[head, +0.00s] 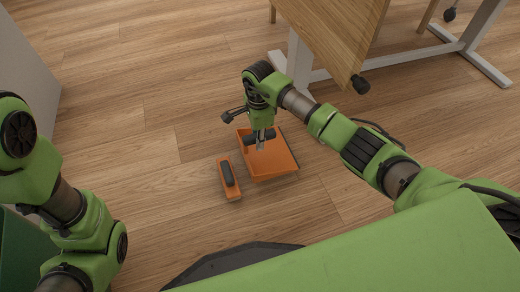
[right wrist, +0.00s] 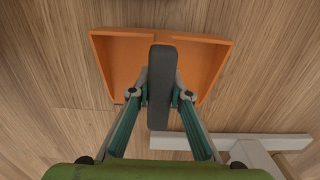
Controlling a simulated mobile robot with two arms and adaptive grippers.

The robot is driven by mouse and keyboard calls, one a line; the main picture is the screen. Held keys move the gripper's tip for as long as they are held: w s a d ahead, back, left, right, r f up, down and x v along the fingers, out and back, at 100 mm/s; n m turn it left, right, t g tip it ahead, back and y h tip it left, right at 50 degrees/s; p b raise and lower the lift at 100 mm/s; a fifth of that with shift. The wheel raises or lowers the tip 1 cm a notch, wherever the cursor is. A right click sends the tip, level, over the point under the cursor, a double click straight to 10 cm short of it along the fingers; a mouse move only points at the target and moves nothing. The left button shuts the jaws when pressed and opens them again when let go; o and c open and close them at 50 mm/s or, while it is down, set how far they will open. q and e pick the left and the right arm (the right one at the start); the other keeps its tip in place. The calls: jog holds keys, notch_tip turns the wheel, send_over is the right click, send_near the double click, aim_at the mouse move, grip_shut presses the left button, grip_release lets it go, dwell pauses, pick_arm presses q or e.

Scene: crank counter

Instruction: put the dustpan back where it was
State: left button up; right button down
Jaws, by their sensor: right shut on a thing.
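The orange dustpan (head: 275,160) is at the floor in the middle of the head view, with its open tray facing up. In the right wrist view the dustpan (right wrist: 120,60) shows behind its dark grey handle (right wrist: 159,100). My right gripper (head: 262,138) is shut on this handle, with one finger on each side of it in the right wrist view (right wrist: 161,84). I cannot tell whether the dustpan touches the floor or hangs just above it. My left gripper is out of view; only links of my left arm show.
A small orange brush (head: 229,180) with a dark grey top lies just left of the dustpan. A tilted wooden panel (head: 335,35) and pale table legs (head: 300,60) stand beyond my right arm. A grey-white cabinet side (head: 25,60) is at the left. Wooden floor is clear around.

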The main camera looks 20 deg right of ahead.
aim_at(260, 154)
jog(key=shift+w+d+f+b, duration=0.1)
jog(key=shift+d+f+b, duration=0.1)
jog(key=shift+f+b, duration=0.75)
jog(key=shift+w+d+f+b, duration=0.15)
jog(key=shift+f+b, duration=0.4)
jog(key=shift+f, duration=0.65)
jog(key=c, duration=1.9)
grip_release()
jog(key=shift+r, duration=0.1)
notch_tip(260, 154, up, 8)
jog(key=p, duration=0.5)
jog(key=shift+d+p, duration=0.1)
jog(key=shift+p, duration=0.25)
